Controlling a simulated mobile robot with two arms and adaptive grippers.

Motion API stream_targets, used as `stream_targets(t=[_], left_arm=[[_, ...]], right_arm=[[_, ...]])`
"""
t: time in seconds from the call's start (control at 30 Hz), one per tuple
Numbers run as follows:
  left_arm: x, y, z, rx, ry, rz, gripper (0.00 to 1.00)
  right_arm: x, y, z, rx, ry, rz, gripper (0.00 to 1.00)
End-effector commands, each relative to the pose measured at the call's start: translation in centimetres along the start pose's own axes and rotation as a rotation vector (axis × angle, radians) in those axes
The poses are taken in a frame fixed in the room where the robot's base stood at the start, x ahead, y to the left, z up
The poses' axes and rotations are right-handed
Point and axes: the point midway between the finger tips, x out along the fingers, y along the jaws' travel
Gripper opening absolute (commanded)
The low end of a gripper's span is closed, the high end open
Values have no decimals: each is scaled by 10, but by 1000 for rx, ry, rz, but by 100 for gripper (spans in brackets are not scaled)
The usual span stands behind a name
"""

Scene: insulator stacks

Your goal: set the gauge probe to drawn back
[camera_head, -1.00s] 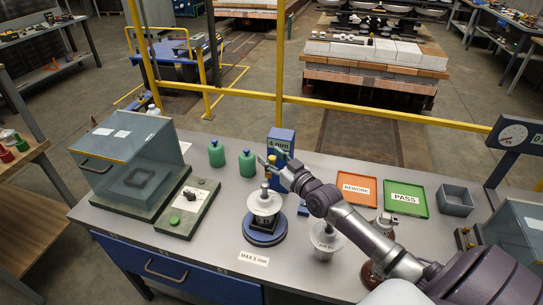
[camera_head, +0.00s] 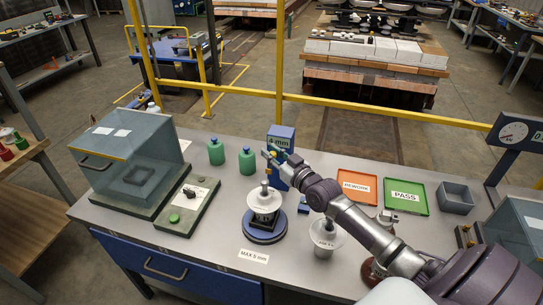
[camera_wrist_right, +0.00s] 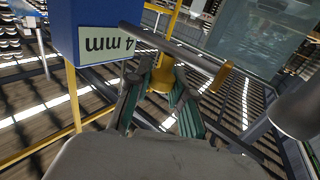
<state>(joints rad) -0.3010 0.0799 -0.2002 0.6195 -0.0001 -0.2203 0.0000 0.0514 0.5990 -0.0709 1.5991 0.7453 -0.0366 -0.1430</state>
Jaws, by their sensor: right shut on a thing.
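The gauge (camera_head: 281,135) is a blue box with a display reading "4 mm". It stands behind the white insulator discs (camera_head: 264,201) on a round blue turntable (camera_head: 265,236). In the right wrist view the blue gauge body (camera_wrist_right: 92,20) is at upper left, and a grey probe rod (camera_wrist_right: 180,52) crosses rightward to an orange-yellow piece (camera_wrist_right: 222,76). My right gripper (camera_head: 270,157) is at the gauge's front, above the insulator. Its green-padded fingers (camera_wrist_right: 160,98) are shut on a yellow knob (camera_wrist_right: 159,77) beside the rod. My left gripper is not in view.
Two green bottles (camera_head: 216,152) stand left of the gauge. A glass-lidded box (camera_head: 130,160) is at the left. Another insulator (camera_head: 325,238) stands below my right arm. An orange tray (camera_head: 357,187), green tray (camera_head: 405,196) and grey bin (camera_head: 455,199) are at right.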

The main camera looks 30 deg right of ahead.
Motion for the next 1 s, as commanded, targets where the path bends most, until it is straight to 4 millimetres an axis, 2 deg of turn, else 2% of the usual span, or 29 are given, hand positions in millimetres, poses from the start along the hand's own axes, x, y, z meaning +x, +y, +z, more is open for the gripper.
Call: stream_targets(t=[0.03, 0.17, 0.53, 0.57, 0.7, 1.0], left_arm=[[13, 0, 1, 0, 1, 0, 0], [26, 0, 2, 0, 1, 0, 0], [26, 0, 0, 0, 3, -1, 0], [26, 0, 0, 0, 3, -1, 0], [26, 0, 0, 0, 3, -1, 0], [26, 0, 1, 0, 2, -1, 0]], right_arm=[[5, 7, 4, -7, 4, 0, 0], [14, 20, 3, -6, 5, 1, 0], [17, 26, -2, -2, 4, 4, 0], [17, 26, -2, -2, 4, 4, 26], [17, 25, -2, -2, 4, 4, 49], [17, 25, -1, -1, 1, 3, 49]])
